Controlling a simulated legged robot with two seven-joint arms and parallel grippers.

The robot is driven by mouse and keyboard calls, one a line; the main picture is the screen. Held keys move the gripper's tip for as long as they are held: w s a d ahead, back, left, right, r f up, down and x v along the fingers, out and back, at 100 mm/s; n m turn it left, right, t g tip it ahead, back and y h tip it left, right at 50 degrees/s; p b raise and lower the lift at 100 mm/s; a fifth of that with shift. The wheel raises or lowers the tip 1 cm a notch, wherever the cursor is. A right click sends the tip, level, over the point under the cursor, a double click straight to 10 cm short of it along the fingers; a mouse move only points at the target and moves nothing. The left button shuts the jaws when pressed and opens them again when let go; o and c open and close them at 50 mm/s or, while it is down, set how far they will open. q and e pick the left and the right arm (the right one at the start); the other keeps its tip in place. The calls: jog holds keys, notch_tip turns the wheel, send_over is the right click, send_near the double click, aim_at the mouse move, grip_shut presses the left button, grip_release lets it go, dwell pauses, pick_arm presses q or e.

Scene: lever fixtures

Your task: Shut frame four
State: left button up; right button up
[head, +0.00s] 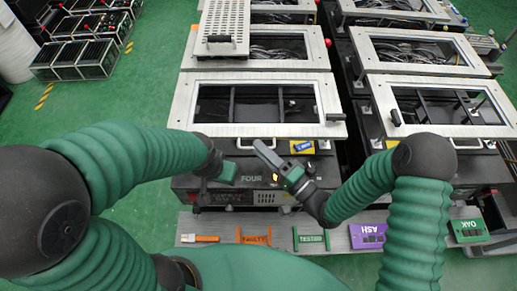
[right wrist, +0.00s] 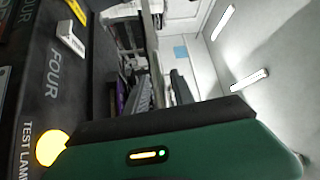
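Frame four is the silver rectangular frame (head: 255,131) above the dark box marked FOUR (head: 250,190). Its window shows dark bars, and a black handle (head: 336,117) sits at its right front corner. It looks raised from the box, but its exact angle is hard to tell. My right gripper (head: 279,163) is in front of the box, just below the frame's front edge, with its fingers apart and nothing seen between them. My left gripper (head: 228,173) is left of it; its fingers are unclear. In the right wrist view the FOUR marking (right wrist: 54,75) shows close by.
A similar silver frame (head: 385,117) stands to the right, with more frames behind. A front ledge carries green TESTED (head: 311,239), orange FAULTY (head: 254,238) and purple ASH (head: 367,236) pieces. A yellow lamp (right wrist: 50,148) shows by the box.

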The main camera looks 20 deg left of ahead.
jog(key=shift+d+r, duration=0.1)
jog(key=shift+d, duration=0.95)
jog(key=shift+c, duration=1.3)
jog(key=shift+s+a, duration=0.1)
jog(key=shift+a, duration=0.2)
jog(key=shift+c, duration=1.3)
jog(key=shift+s+a, duration=0.1)
jog(key=shift+a, duration=1.15)
grip_shut()
jog(key=shift+d+f, duration=0.2)
jog(key=shift+f, duration=0.05)
pick_arm(q)
jog(key=shift+s, duration=0.1)
pick_arm(e)
jog(key=shift+d, duration=0.15)
pick_arm(q)
jog(key=shift+r, duration=0.15)
